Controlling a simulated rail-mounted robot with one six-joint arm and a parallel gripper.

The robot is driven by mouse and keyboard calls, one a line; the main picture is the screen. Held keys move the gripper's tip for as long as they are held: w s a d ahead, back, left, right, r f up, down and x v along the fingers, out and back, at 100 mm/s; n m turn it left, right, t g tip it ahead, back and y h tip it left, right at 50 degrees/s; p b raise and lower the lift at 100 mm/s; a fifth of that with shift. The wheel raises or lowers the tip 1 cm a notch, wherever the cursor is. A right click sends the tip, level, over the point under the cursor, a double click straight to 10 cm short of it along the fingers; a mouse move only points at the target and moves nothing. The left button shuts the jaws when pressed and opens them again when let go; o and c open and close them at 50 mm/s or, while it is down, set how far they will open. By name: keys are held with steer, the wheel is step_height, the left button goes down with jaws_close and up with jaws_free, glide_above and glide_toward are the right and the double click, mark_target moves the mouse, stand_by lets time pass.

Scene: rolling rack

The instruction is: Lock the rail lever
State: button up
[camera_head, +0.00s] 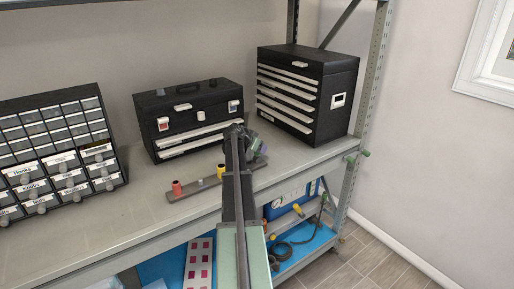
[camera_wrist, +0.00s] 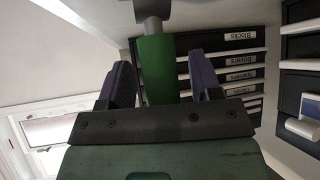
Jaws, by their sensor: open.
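A green cylindrical handle (camera_wrist: 156,68) on a grey stem (camera_wrist: 152,12) stands between the two fingers in the wrist view. My gripper (camera_wrist: 159,88) is open around it, with a gap showing on each side; its lower end is hidden by my gripper's body. In the head view my gripper (camera_head: 250,143) is over the right end of a dark rail (camera_head: 205,185) on the bench, in front of the black toolbox. The rail bears a red handle (camera_head: 177,188) and a yellow handle (camera_head: 221,172); my gripper hides its right part. I cannot tell whether any lever is locked.
Behind stand a black toolbox (camera_head: 188,112), a drawer cabinet (camera_head: 306,90) on the right and a small-parts organizer (camera_head: 62,150) on the left. Another green handle (camera_head: 365,152) is on the rack's right post. The bench (camera_head: 125,215) is clear at the front left.

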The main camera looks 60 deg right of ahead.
steer(key=p+v, duration=0.7)
steer(key=v, duration=0.4)
